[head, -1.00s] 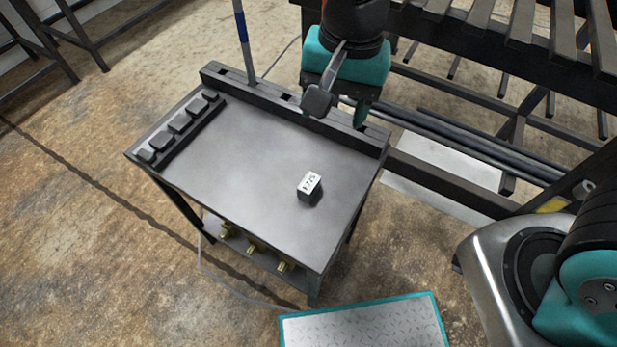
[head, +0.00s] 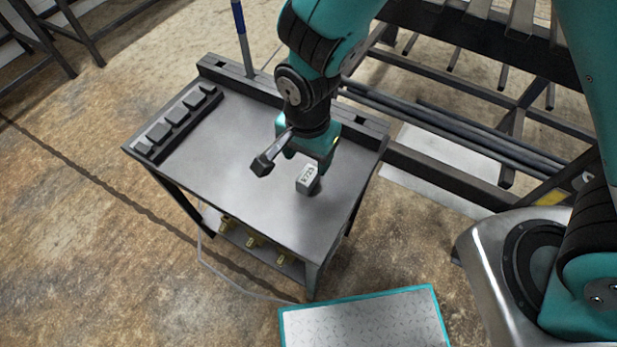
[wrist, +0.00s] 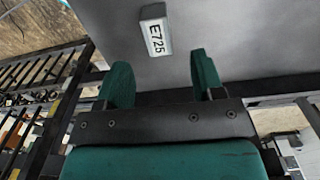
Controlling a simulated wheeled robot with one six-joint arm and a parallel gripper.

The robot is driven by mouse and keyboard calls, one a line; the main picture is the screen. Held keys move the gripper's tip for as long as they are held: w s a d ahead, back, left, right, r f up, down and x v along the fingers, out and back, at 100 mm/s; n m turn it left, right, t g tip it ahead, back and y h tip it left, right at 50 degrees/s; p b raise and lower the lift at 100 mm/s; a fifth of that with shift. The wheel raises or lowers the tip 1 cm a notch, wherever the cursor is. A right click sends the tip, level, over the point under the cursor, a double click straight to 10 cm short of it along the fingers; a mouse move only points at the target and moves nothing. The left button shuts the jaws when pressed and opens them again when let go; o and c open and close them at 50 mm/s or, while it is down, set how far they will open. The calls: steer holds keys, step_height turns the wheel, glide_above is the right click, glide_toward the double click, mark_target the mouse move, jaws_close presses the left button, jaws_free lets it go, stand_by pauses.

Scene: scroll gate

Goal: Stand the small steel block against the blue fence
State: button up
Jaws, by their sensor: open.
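The small steel block (head: 309,183) stands on the grey table top (head: 225,165), right of its middle. Its pale top label reads E725 in the wrist view (wrist: 156,34). My gripper (head: 308,158) is open and empty, just behind and above the block. In the wrist view the block lies beyond the two spread teal fingers (wrist: 162,78), roughly in line with the gap between them. No fence looks clearly blue; a dark raised rail (head: 228,73) runs along the table's back edge, partly hidden by my arm. The block stands apart from it.
Several dark blocks (head: 176,115) sit in a row in a holder along the table's left edge. A blue-banded pole (head: 242,35) rises behind the rail. A dark rack (head: 470,45) stands behind at right. The table's middle and front are clear.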

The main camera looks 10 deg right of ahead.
mark_target(307, 174)
steer(key=f, duration=0.5)
steer(key=shift+s+f, duration=0.15)
steer(key=shift+s, duration=0.1)
jaws_close()
